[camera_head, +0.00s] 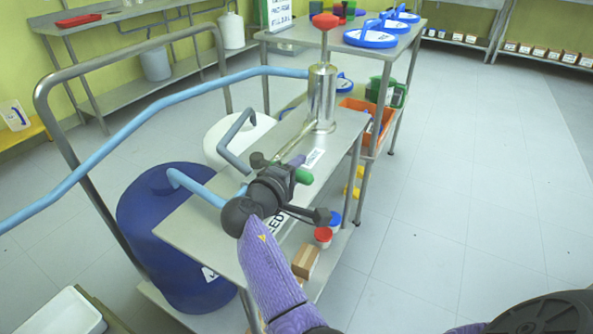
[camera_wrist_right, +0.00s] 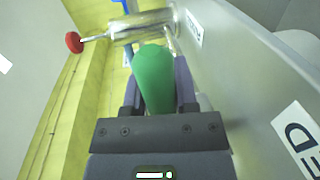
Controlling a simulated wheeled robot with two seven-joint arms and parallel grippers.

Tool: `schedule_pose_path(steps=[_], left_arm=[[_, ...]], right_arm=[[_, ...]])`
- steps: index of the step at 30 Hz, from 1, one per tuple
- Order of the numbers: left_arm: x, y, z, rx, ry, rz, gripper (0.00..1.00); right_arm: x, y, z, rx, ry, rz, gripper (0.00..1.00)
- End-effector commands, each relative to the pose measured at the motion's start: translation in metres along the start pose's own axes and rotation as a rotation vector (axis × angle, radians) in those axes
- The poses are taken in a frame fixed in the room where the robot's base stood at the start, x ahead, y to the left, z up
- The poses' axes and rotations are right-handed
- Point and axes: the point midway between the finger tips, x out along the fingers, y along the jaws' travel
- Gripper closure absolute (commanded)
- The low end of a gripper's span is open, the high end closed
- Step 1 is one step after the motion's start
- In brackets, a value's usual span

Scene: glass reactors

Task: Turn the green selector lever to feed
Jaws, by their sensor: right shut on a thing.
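The green selector lever (camera_head: 304,176) shows as a short green end at my right gripper (camera_head: 292,170), over the steel cart top. In the right wrist view the rounded green handle (camera_wrist_right: 155,75) sits between the two fingers of my right gripper (camera_wrist_right: 158,88), which is shut on it. The lever's pivot is hidden by the gripper. A white label ending in "ED" (camera_head: 275,224) lies on the cart beside my right wrist, and its letters also show in the wrist view (camera_wrist_right: 301,140). A second small label (camera_head: 313,158) lies nearer the cylinder. My left gripper is not in view.
A steel cylinder (camera_head: 321,97) with a red-topped handle (camera_head: 325,22) stands at the cart's back. Blue pipes (camera_head: 130,125) cross on the left, above a blue drum (camera_head: 165,235). An orange bin (camera_head: 362,117) stands behind. The floor (camera_head: 450,200) at right is clear.

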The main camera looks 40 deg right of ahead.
Motion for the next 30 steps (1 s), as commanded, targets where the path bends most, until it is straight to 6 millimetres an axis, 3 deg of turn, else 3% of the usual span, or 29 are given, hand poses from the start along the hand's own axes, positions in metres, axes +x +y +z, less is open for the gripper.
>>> schedule_pose_path(steps=[10, 11, 12, 22, 30], left_arm=[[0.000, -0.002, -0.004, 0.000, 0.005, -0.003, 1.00], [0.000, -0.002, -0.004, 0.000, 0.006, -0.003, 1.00], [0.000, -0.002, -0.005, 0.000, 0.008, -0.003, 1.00], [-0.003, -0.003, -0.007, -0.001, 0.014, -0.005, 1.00], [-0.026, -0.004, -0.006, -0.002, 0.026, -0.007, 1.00]], right_arm=[[0.000, -0.001, 0.000, 0.000, -0.002, -0.002, 1.00], [0.000, -0.001, 0.000, 0.000, -0.002, -0.002, 0.58], [0.000, -0.001, 0.000, 0.000, -0.002, -0.002, 0.49], [-0.007, 0.001, 0.000, 0.000, 0.001, -0.002, 0.49], [-0.073, 0.004, 0.000, 0.002, 0.002, -0.004, 0.49]])
